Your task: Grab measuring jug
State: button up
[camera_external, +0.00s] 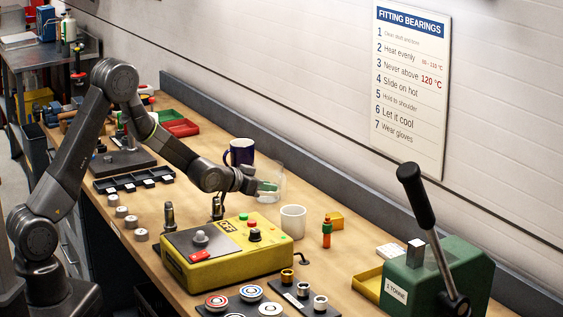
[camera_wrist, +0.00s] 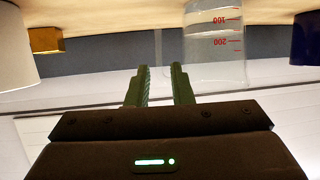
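The measuring jug (camera_wrist: 215,45) is clear with red marks and red numbers. In the wrist view, which is upside down, it stands upper right of centre, just beyond my right-hand fingertip. A thin pale upright strip left of it, in line with the finger gap, may be its handle; I cannot tell. In the external view the jug (camera_external: 274,172) stands on the bench, partly overlapped by my gripper (camera_external: 267,187). My gripper (camera_wrist: 160,70) is open, with a clear gap between its green fingers and nothing seen held. Contact with the jug cannot be made out.
A dark blue mug (camera_external: 240,151) stands behind the jug and a white cup (camera_external: 293,221) in front of it. A yellow box (camera_external: 228,252) with knobs lies below my arm. A green press (camera_external: 440,275) stands at right. The wall (camera_external: 320,90) runs behind the bench.

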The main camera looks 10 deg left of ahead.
jog(key=shift+w+d+p, duration=0.35)
jog(key=shift+w, duration=0.05)
jog(key=shift+p+x, duration=0.8)
jog(key=shift+x, duration=1.35)
jog(key=shift+s, duration=0.1)
grip_shut()
